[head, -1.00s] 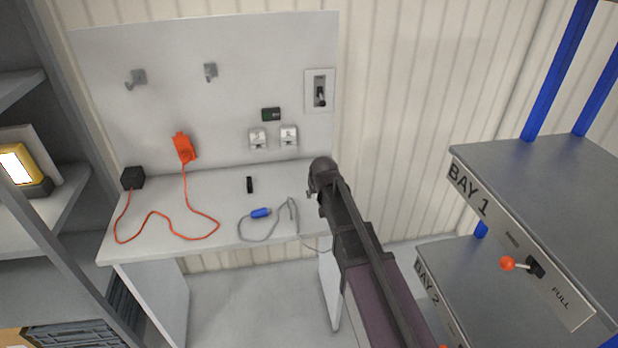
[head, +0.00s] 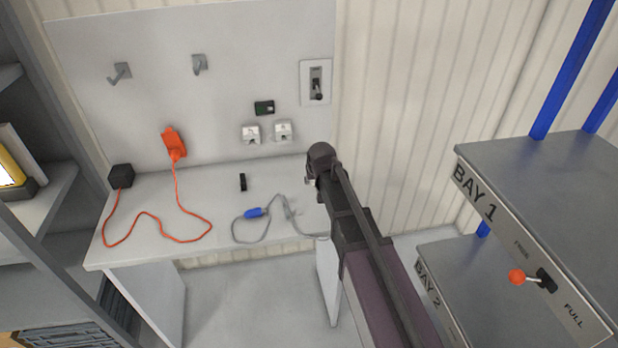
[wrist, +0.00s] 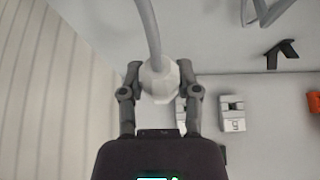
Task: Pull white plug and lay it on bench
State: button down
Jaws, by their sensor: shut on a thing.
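In the wrist view my gripper (wrist: 160,76) is shut on the white plug (wrist: 158,88), with a finger on either side. A grey cable (wrist: 149,30) runs from the plug toward the top of the wrist view. In the head view my arm hides most of the gripper and the plug. Two white sockets, a left one (head: 250,135) and a right one (head: 283,131), are on the back panel. One also shows in the wrist view (wrist: 232,122). The plug looks apart from the sockets. The bench (head: 205,188) lies below them.
A blue connector (head: 253,212) lies on the bench with the grey cable. A black clip-like piece (head: 242,182), a black box (head: 121,176) and an orange cable (head: 153,216) are also there. An orange plug (head: 173,145) is on the panel. Bay shelves (head: 545,180) stand at right.

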aim_at(310, 192)
jog(key=shift+w, duration=0.15)
dwell(0.3)
jog(key=shift+w+a+f+b, duration=0.25)
jog(key=shift+w+f+b, duration=0.4)
jog(key=shift+w, duration=0.05)
jog(key=shift+w+a+f+b, duration=0.2)
jog(key=shift+w+f+b, duration=0.45)
jog(key=shift+w, duration=0.05)
jog(key=shift+f, duration=0.1)
jog(key=shift+f+b, duration=2.1)
jog(key=shift+b, duration=0.1)
